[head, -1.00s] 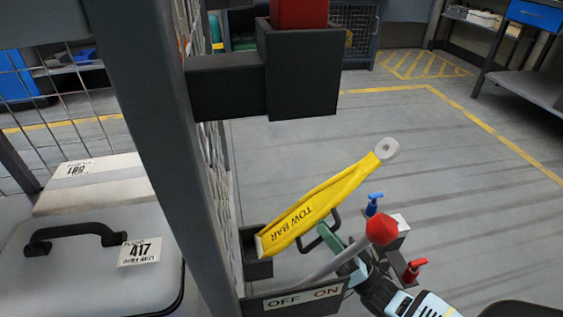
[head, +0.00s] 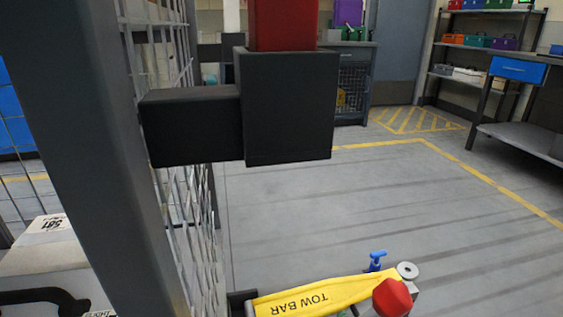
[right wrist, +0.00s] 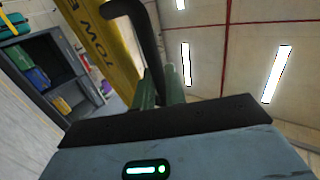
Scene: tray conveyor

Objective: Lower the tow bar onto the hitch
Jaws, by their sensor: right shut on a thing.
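The yellow tow bar (head: 325,293) lies near the bottom of the head view, pivoted at its left end and slightly raised towards its grey ring end (head: 407,271). The ring is beside a blue handle (head: 376,260) and above a grey block (head: 413,292) that is mostly hidden by a red knob (head: 391,297); I cannot tell whether they touch. In the right wrist view my right gripper (right wrist: 163,88) has its green fingers shut on the bar's black handle (right wrist: 150,45), beside the tow bar (right wrist: 103,45). My left gripper is out of view.
A dark post (head: 95,170) and wire mesh (head: 187,190) stand at the left. A dark box (head: 289,108) on an arm, with a red block in its top, juts out above the bar. The grey floor (head: 330,215) beyond is clear. A workbench (head: 525,135) stands far right.

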